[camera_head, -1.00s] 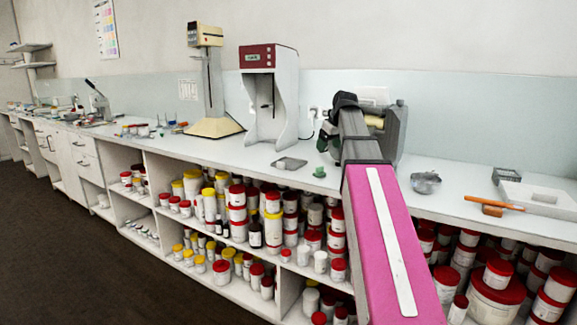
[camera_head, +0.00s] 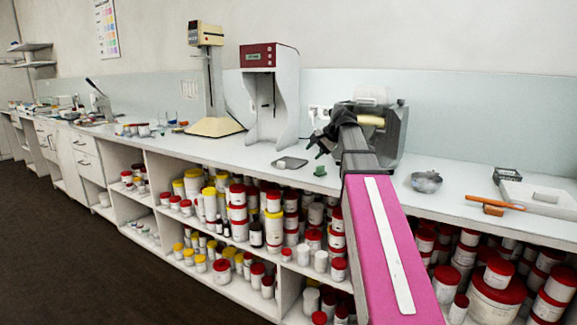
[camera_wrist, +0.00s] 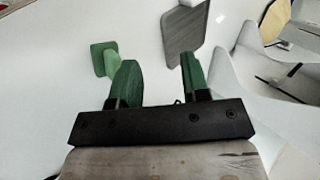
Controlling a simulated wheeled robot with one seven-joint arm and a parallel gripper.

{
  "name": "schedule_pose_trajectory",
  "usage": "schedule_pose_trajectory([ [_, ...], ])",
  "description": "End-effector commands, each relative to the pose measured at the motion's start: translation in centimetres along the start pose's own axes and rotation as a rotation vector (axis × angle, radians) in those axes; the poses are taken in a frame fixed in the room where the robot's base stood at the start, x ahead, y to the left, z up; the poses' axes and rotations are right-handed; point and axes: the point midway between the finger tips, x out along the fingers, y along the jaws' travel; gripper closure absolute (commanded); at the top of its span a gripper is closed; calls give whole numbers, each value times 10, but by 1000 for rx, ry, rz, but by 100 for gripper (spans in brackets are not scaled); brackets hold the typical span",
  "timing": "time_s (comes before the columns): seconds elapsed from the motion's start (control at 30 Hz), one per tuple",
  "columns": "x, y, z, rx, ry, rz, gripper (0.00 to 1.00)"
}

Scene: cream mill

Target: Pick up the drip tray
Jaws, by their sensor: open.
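The drip tray (camera_head: 289,163) is a small, flat, grey tray lying on the white counter, in front of the white machine with the red top. It also shows at the top of the wrist view (camera_wrist: 183,30), beyond the right fingertip. My gripper (camera_head: 315,148) is above the counter, to the right of the tray in the head view. In the wrist view its two green fingers (camera_wrist: 157,62) are apart with nothing between them. The right finger overlaps the tray's near edge in that picture; I cannot tell the height gap.
A small green object (camera_head: 320,171) stands on the counter right of the tray; it also shows left of my fingers in the wrist view (camera_wrist: 110,62). The red-topped white machine (camera_head: 269,92) stands behind the tray. A grey machine (camera_head: 393,130) is close to my arm. Counter left of the tray is clear.

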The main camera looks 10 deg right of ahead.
Motion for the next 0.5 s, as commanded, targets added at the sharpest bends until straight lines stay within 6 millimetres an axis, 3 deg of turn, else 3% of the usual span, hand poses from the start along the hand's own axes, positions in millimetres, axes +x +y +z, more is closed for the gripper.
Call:
schedule_pose_trajectory([
  [0.5,34,-14,3,1053,-188,-256,58],
])
